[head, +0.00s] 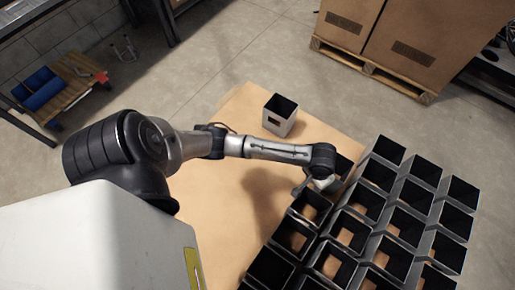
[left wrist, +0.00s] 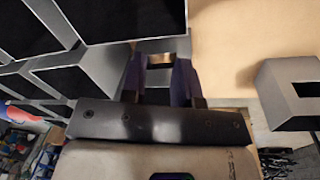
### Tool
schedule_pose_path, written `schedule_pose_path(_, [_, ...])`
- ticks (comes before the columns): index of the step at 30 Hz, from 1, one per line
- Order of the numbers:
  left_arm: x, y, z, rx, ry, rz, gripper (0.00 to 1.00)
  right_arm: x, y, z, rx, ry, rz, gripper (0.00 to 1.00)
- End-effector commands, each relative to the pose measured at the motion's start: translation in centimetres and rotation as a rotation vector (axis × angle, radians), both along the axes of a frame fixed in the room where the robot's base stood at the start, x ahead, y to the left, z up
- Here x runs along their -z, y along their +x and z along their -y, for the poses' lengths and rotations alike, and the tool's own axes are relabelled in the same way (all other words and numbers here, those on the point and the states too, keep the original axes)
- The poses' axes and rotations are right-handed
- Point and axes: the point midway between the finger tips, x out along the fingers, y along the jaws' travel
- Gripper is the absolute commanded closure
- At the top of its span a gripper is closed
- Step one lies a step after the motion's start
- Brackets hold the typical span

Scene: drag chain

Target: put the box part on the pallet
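Grey open-topped box parts (head: 365,205) stand in close rows on the right of a brown sheet-covered surface, which seems to be the pallet (head: 235,115). One box part (head: 280,115) stands upright and apart on its far side; a grey box with a window at the right of the left wrist view (left wrist: 292,95) seems to be the same. My right gripper is not seen.
Large cardboard boxes (head: 410,40) stand on a wooden pallet (head: 365,70) at the back right. A low wooden trolley with blue rolls (head: 45,88) is at the far left. The brown surface around the lone box part is bare.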

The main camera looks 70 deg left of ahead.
Motion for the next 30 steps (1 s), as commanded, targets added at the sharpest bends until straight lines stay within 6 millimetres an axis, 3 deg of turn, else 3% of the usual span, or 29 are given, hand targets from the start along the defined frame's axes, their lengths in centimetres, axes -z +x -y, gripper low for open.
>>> schedule_pose_path(1, [0.4, -2.4, 1.8, 0.063, -0.026, 0.022, 0.71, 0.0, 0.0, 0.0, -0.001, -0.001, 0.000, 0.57])
schedule_pose_path(6, [0.0, -8.6, 4.5, 0.227, -0.045, 0.128, 0.71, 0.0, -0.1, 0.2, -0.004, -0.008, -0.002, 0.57])
schedule_pose_path(11, [-1.6, -14.0, 4.3, 0.312, -0.005, 0.210, 0.71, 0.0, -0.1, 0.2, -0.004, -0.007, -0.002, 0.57])
schedule_pose_path(15, [-3.1, -17.7, 3.0, 0.348, 0.059, 0.243, 0.71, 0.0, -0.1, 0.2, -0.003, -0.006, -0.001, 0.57])
schedule_pose_path(21, [-4.6, -20.7, 1.3, 0.372, 0.131, 0.251, 0.71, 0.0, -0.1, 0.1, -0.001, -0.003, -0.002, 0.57])
schedule_pose_path(30, [-5.0, -21.4, 0.9, 0.380, 0.154, 0.252, 0.71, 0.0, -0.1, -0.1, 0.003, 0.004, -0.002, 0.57])
